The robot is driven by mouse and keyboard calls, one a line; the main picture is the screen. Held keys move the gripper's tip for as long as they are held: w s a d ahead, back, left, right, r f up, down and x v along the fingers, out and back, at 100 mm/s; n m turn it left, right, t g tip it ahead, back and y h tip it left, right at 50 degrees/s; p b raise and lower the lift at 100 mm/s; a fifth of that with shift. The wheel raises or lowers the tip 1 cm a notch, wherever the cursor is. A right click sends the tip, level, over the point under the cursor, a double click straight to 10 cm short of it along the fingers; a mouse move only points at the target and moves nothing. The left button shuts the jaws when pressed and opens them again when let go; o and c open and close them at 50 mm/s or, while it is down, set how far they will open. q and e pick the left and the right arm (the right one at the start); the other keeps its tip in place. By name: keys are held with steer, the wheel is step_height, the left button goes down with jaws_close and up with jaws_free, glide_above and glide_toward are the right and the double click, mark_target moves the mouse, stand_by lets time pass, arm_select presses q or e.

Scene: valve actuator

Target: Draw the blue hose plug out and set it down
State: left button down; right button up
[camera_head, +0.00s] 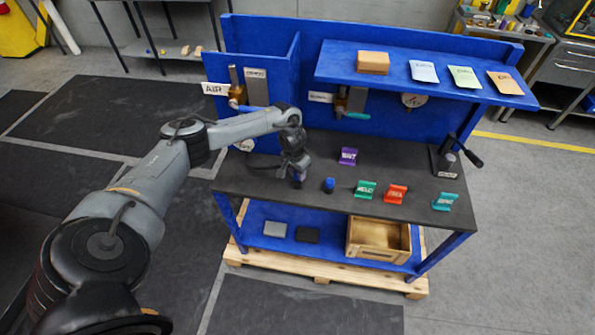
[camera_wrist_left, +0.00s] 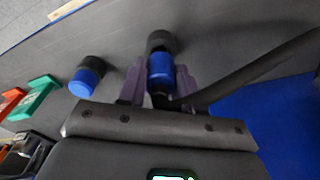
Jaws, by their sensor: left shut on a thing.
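My left gripper (camera_head: 298,180) points down over the left front of the dark bench top. In the left wrist view its two fingers (camera_wrist_left: 160,85) are shut on a blue plug (camera_wrist_left: 160,68), with a black part (camera_wrist_left: 160,41) at its far end. I cannot tell whether the plug is seated in that black part or clear of the bench. A second blue piece with a black part (camera_wrist_left: 86,77) stands beside it; in the head view this blue piece (camera_head: 329,185) is right of the gripper, apart from it. My right gripper is not in view.
Purple (camera_head: 348,156), green (camera_head: 365,189), red (camera_head: 396,193) and teal (camera_head: 445,202) labelled holders stand on the bench (camera_head: 260,183). A black lever device (camera_head: 447,160) is at the right. A wooden crate (camera_head: 377,252) sits on the lower shelf. The blue back panel and shelf (camera_head: 420,93) rise behind.

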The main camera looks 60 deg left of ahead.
mark_target(295, 173)
arm_select(q)
steer(key=shift+f, duration=0.85)
steer(key=c, duration=0.7)
jaws_free()
steer(key=r, duration=0.7)
steer(key=s+r, duration=0.1)
steer(key=r, duration=0.2)
steer(key=shift+s+d+r+p, duration=0.1)
steer(key=shift+d+r+p, duration=0.1)
steer(key=shift+r+p, duration=0.2)
steer(key=shift+f, duration=0.1)
